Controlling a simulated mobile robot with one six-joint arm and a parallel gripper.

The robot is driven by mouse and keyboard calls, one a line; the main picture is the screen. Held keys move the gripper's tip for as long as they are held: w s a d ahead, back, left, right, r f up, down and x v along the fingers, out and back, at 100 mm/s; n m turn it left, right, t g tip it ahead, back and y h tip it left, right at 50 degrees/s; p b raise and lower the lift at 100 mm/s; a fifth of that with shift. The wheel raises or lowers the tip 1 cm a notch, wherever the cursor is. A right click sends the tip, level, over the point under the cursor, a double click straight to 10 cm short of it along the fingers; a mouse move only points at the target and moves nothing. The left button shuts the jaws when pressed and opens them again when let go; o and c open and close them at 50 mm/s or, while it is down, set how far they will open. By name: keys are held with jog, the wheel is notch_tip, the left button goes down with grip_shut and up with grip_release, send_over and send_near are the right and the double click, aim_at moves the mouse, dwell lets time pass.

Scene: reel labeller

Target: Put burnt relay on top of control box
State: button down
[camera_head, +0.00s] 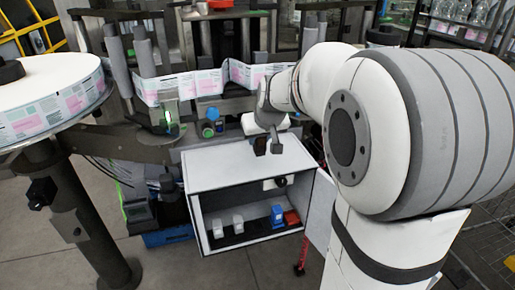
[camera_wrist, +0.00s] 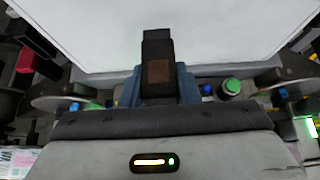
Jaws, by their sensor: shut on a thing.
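The control box (camera_head: 218,168) is a white cabinet with a flat top and an open front, in the middle of the head view. Its pale top (camera_wrist: 225,35) fills the upper part of the wrist view. The burnt relay (camera_wrist: 158,72) is a dark block with a brown scorched patch. My gripper (camera_wrist: 160,88) is shut on it, with bluish fingers at its sides. In the head view, my gripper (camera_head: 268,141) and the dark relay (camera_head: 260,147) are over the rear right part of the top. I cannot tell whether the relay touches it.
Inside the box are white modules (camera_head: 217,228), a blue one (camera_head: 277,214) and a red one (camera_head: 292,218). Its door (camera_head: 319,208) stands open at the right. Behind are a label web (camera_head: 185,87) and a blue knob (camera_head: 212,114). The left part of the top is clear.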

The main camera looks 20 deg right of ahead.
aim_at(262, 144)
jog(key=shift+s+f, duration=0.1)
jog(key=shift+f, duration=1.5)
jog(key=shift+f+b, duration=0.25)
jog(key=shift+b, duration=0.05)
jog(key=c, duration=1.1)
grip_release()
jog(key=shift+r, duration=0.1)
jog(key=shift+s+r, duration=0.15)
jog(key=shift+r, duration=0.35)
jog(key=v, duration=1.1)
jog(key=s+a+f+g, duration=0.2)
jog(key=s+f, duration=0.4)
jog(key=s, duration=0.3)
jog(key=s+a+f+g, duration=0.2)
jog(key=s+f, duration=0.4)
jog(key=s, duration=0.4)
jog(key=shift+s+a+f+p, duration=0.2)
jog(key=shift+a+p, duration=0.25)
jog(key=shift+a, duration=0.3)
